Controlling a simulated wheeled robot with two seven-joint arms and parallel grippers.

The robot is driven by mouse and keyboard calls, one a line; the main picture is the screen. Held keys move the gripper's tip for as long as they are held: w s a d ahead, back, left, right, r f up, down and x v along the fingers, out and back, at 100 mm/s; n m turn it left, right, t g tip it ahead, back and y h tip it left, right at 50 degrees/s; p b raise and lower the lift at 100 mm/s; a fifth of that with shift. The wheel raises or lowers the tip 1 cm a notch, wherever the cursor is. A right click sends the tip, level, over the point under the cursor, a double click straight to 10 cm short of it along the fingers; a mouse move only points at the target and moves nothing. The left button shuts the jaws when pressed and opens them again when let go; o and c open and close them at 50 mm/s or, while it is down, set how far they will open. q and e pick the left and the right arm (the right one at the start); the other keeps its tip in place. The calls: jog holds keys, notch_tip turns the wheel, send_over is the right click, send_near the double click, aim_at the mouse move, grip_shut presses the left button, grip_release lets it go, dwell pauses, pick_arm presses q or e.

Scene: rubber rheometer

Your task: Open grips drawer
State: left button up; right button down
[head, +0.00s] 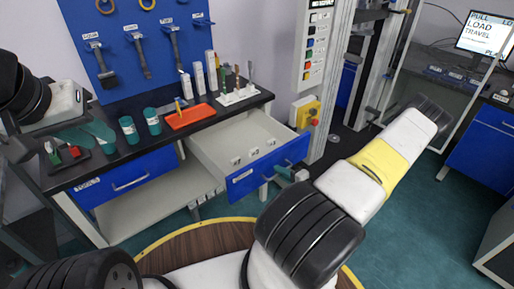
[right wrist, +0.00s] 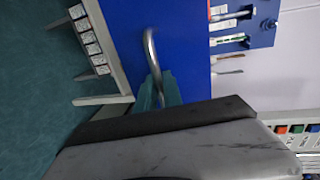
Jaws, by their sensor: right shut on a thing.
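The grips drawer (head: 238,184) is pulled out from under the black bench, and its grey inside shows small white labelled pieces (head: 254,153). Its blue front also shows in the right wrist view (right wrist: 185,75). My right gripper (head: 285,173) is at the drawer front, its teal fingers shut on the metal handle (right wrist: 150,45), which shows in the right wrist view. The arm hides part of the fingers in the head view. My left gripper (head: 97,141) is above the left end of the bench, its teal fingers apart with nothing seen between them.
A second blue drawer (head: 130,181) is closed at the left. On the bench (head: 206,122) stand teal cups (head: 152,121), an orange tray (head: 190,116) and a white rack (head: 237,96). A yellow box with a red button (head: 306,112) is on the post right of the drawer.

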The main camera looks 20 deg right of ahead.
jog(key=shift+f+v, duration=0.15)
jog(key=shift+v, duration=0.65)
jog(key=shift+f+v, duration=0.2)
jog(key=shift+v, duration=0.6)
jog(key=shift+s, duration=0.1)
jog(key=c, duration=1.5)
grip_release()
jog(key=v, duration=0.7)
jog(key=shift+s, duration=0.3)
jog(key=shift+d, duration=0.1)
